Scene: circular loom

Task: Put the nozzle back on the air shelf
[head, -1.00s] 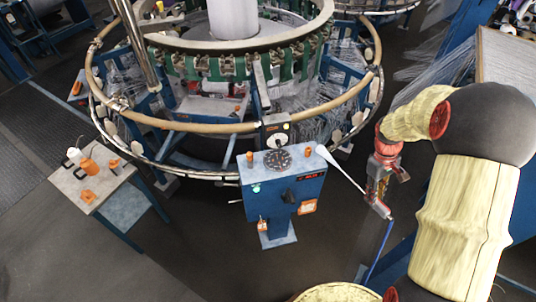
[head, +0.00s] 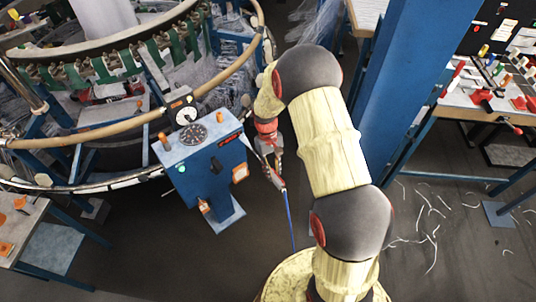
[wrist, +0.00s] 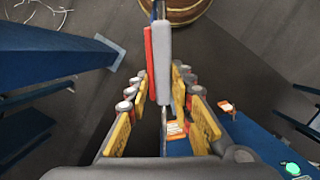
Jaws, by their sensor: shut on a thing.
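The nozzle shows in the wrist view as a grey body (wrist: 164,62) with a red lever along its left side and a thin rod running back between my fingers. My gripper (wrist: 162,105) is shut on it. In the head view my gripper (head: 275,170) points down, just right of the blue control stand. A blue hose (head: 289,215) hangs from the nozzle there; the nozzle itself is small and partly hidden by the fingers. I cannot tell for certain which surface is the air shelf.
The blue control stand (head: 198,150) has a dial, knobs and orange tags, with the circular loom (head: 120,128) behind it. A small table (head: 25,235) is at left. A blue post (head: 400,80) and a tool bench (head: 470,105) stand at right. The floor between is clear apart from scattered threads.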

